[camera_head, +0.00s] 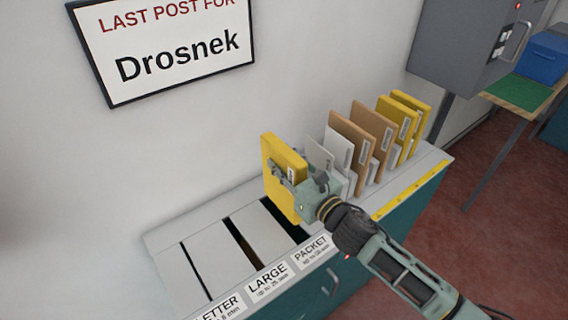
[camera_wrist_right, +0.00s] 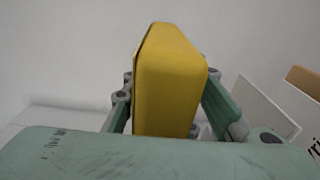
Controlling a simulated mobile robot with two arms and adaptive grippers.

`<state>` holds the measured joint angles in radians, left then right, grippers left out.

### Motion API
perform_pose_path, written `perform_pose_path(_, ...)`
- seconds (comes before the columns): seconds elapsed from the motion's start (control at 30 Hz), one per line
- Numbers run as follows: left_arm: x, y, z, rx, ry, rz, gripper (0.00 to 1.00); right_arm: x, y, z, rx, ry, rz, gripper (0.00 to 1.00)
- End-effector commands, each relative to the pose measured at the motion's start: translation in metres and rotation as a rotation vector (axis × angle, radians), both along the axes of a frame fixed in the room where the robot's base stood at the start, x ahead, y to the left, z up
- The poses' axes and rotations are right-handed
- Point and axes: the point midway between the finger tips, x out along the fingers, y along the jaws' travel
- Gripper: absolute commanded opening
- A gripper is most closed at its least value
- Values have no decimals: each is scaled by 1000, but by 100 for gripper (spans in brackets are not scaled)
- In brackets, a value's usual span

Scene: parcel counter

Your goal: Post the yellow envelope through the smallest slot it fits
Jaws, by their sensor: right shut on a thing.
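My right gripper (camera_head: 296,184) is shut on a thick yellow envelope (camera_head: 279,163) and holds it upright, over or close to the packet slot. The wrist view shows the yellow envelope (camera_wrist_right: 168,95) between both fingers (camera_wrist_right: 168,103). The counter has a narrow letter slot (camera_head: 196,272), a wider large slot (camera_head: 243,240) and a wide packet slot (camera_head: 281,219), partly hidden by the envelope and gripper. Whether the envelope's lower edge is inside the packet slot cannot be told. My left gripper is not in view.
White, brown and yellow envelopes (camera_head: 350,140) stand in a rack right of my gripper. Slot labels (camera_head: 268,281) run along the counter's front edge. The wall behind carries a sign (camera_head: 180,55). A grey cabinet (camera_head: 460,45) and blue box (camera_head: 546,58) are at the far right.

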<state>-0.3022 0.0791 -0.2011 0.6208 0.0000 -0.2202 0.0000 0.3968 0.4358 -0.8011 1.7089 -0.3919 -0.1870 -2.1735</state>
Motion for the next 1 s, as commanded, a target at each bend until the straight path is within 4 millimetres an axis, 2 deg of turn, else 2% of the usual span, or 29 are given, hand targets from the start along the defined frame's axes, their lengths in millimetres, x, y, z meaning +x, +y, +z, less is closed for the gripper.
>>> perform_pose_path(0.23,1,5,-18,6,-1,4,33,0,0,-17,2,-2,-1,0)
perform_pose_path(1.0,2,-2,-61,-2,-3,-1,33,0,0,-64,1,-2,-1,0)
